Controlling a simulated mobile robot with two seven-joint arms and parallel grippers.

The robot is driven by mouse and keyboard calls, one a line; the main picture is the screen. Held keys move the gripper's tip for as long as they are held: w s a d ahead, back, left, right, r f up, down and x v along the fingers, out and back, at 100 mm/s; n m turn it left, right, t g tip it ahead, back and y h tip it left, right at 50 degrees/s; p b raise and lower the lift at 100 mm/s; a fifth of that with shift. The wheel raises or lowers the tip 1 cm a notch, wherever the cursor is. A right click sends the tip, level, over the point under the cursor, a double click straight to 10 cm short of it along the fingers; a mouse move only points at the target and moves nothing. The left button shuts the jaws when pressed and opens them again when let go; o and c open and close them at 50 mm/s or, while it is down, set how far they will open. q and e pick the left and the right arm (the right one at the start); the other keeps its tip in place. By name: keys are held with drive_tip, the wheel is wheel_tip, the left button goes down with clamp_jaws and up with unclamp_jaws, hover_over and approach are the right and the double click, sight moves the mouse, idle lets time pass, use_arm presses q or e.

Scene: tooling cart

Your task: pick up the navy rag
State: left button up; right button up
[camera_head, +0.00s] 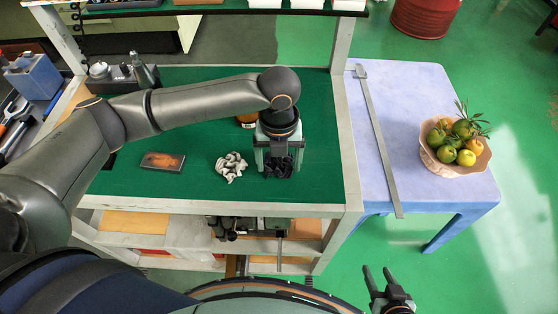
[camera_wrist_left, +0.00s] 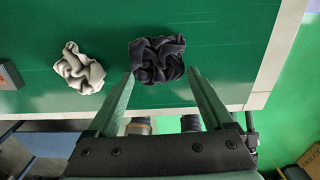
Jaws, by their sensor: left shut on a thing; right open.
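The navy rag (camera_head: 279,168), dark and crumpled, is at the green top of the cart near its front right. My left gripper (camera_head: 279,158) points down over it and is shut on it, with one finger on each side. In the left wrist view the rag (camera_wrist_left: 157,58) bunches between and just beyond the fingertips of the left gripper (camera_wrist_left: 161,74). I cannot tell whether the rag is clear of the surface. My right gripper (camera_head: 378,270) is open and empty, low in the head view, off the cart.
A light grey rag (camera_head: 231,167) lies just left of the navy one. A brown-topped box (camera_head: 163,161) lies further left. An orange-brown object (camera_head: 246,121) is partly hidden behind my arm. A lilac table (camera_head: 405,95) with a fruit bowl (camera_head: 455,160) and a long metal bar (camera_head: 381,145) stands right.

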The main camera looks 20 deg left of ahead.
use_arm(q)
drive_tip(key=shift+r, duration=0.15)
drive_tip(key=shift+r, duration=0.25)
wheel_tip(320, 180, up, 2)
drive_tip(key=shift+w+r, duration=0.1)
drive_tip(key=s+d+r, duration=0.4)
drive_tip(key=s+r, duration=0.6)
drive_tip(key=s, duration=0.3)
drive_tip(key=shift+s, duration=0.3)
